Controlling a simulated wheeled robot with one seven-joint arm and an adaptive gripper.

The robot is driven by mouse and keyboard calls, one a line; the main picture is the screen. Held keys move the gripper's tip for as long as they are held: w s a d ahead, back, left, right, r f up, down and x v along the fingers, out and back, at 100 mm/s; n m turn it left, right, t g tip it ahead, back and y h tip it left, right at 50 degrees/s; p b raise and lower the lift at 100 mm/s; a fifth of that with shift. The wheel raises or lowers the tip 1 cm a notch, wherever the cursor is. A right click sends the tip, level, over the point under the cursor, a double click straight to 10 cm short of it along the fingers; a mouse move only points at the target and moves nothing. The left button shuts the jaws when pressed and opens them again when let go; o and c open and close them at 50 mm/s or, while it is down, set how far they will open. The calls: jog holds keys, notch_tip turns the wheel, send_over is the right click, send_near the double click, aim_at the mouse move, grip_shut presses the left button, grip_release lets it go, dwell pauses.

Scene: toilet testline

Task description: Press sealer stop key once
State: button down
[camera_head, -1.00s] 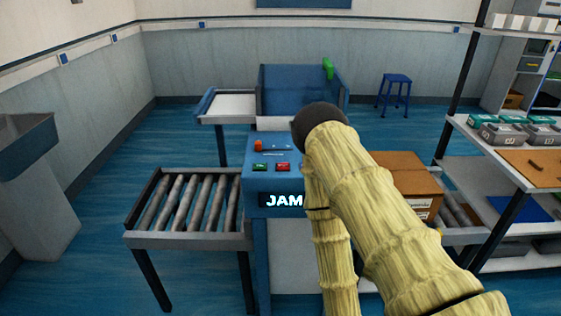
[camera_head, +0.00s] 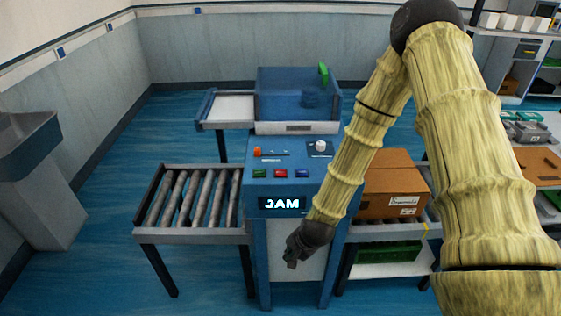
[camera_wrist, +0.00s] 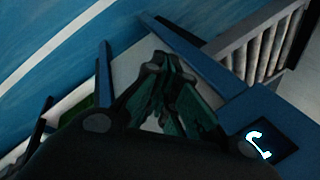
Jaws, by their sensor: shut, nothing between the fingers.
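The blue sealer (camera_head: 256,190) stands in the middle of the head view. Its top panel has a green key (camera_head: 260,173), a red key (camera_head: 281,174) and a blue key (camera_head: 302,174) in a row; their labels are too small to read. A display (camera_head: 282,204) on its front reads "JAM"; part of it also shows in the wrist view (camera_wrist: 268,142). My gripper (camera_head: 291,263) hangs in front of the sealer, below the display and apart from the keys. In the wrist view its fingers (camera_wrist: 168,65) are together and empty.
An orange switch (camera_head: 257,152) and a white knob (camera_head: 320,146) sit behind the keys. A roller conveyor (camera_head: 190,238) stands left, and a cardboard box (camera_head: 393,185) lies on the right conveyor. A green crate (camera_head: 388,254) is below it. Shelving stands far right.

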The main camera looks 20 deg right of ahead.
jog(key=w+r+m+p, duration=0.1)
jog(key=w+r, duration=0.3)
jog(key=r, duration=0.2)
jog(key=w+r+m+t+p, duration=0.1)
jog(key=w+r+m+p, duration=0.1)
jog(key=w+r, duration=0.2)
jog(key=w+r+m+t+y+p, duration=0.1)
jog(key=w+r, duration=0.3)
jog(key=r, duration=0.4)
jog(key=shift+d+m+p, duration=0.2)
jog(key=shift+m+p, duration=0.35)
jog(key=shift+m, duration=0.05)
notch_tip(320, 180, up, 12)
jog(key=m+t+y, duration=0.1)
jog(key=m+t, duration=0.1)
jog(key=m, duration=0.2)
send_over(278, 173)
jog(key=shift+s+f, duration=0.1)
jog(key=shift+f, duration=0.05)
jog(key=shift+f, duration=0.15)
jog(key=shift+f+b, duration=3.25)
jog(key=shift+f, duration=1.05)
jog(key=shift+f, duration=0.15)
jog(key=shift+f+b, duration=0.25)
jog(key=shift+b, duration=0.05)
